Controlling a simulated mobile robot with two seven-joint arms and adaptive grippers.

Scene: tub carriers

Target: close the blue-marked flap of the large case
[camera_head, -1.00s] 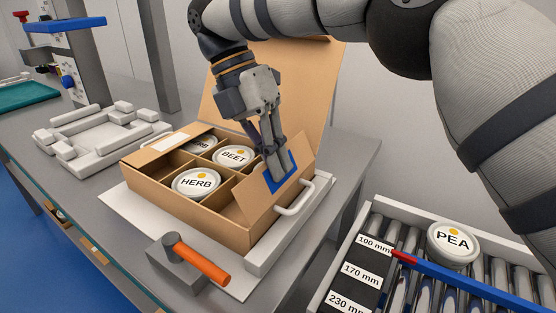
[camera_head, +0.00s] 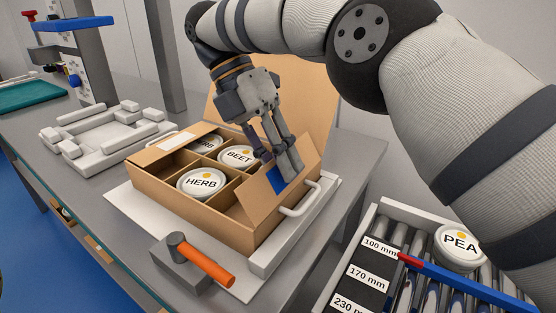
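The large case (camera_head: 172,194) is an open cardboard box on a white tray (camera_head: 262,270). It has dividers and holds HERB (camera_head: 201,183) and BEET (camera_head: 238,156) tubs, and another HERB tub partly covered at the back left. Its blue-marked flap (camera_head: 262,203) stands tilted up at the right side, and the blue patch (camera_head: 276,180) is partly hidden by my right gripper. My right gripper (camera_head: 282,168) has its fingers at the blue patch, over the flap's inner face; I cannot tell whether they touch it or how far apart they are. The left gripper is out of view.
The large lid (camera_head: 305,100) stands upright behind the case. A roller conveyor with a PEA tub (camera_head: 459,244) is at right. A white fixture (camera_head: 100,135) is at left.

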